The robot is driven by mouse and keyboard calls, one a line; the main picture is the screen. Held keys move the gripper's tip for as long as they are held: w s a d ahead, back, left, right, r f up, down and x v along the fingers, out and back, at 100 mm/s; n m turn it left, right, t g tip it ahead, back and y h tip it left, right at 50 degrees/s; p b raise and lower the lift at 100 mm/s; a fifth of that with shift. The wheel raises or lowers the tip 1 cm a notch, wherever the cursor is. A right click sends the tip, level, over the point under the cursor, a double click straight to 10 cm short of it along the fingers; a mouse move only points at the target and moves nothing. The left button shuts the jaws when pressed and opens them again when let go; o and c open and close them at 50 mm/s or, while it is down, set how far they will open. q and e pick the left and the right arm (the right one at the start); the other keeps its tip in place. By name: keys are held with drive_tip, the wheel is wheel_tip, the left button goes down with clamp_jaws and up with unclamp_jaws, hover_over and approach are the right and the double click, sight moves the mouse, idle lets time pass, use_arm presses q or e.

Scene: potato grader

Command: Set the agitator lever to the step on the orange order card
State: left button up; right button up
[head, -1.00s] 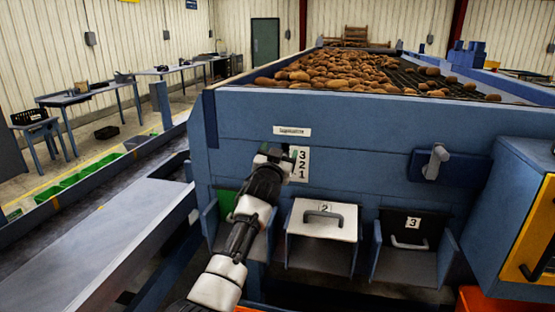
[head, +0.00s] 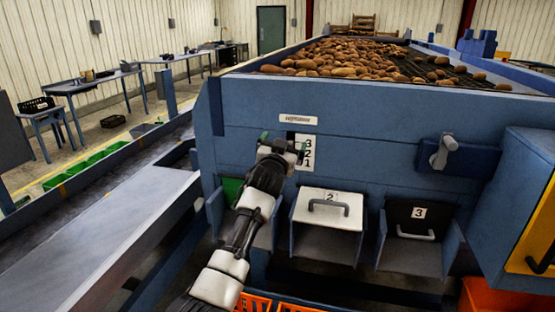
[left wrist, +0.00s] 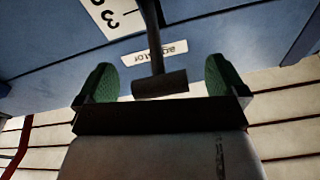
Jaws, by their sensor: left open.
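The agitator lever shows in the left wrist view as a dark stem ending in a black crossbar handle (left wrist: 160,84). My left gripper (left wrist: 165,82) is open, with its green-padded fingers on either side of the handle, apart from it. In the head view my left gripper (head: 283,146) is at the blue front panel, hiding most of the lever. Beside it is the white scale plate (head: 309,140) with 3, 2 and 1 from top to bottom, partly covered. I cannot tell which step the lever is on. No orange order card is recognisable. My right gripper is not in view.
A small white label (head: 298,119) sits above the scale plate. Below are chutes with a white flap (head: 328,222) marked 2 and a black flap (head: 400,215) marked 3. A grey handle (head: 444,151) is on the right. Orange crates (head: 254,302) stand low in front.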

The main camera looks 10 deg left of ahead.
use_arm(q)
drive_tip(key=s+f+b, duration=0.1)
drive_tip(key=s+b, duration=0.1)
drive_tip(key=s, duration=0.7)
drive_tip(key=shift+a+f, duration=0.2)
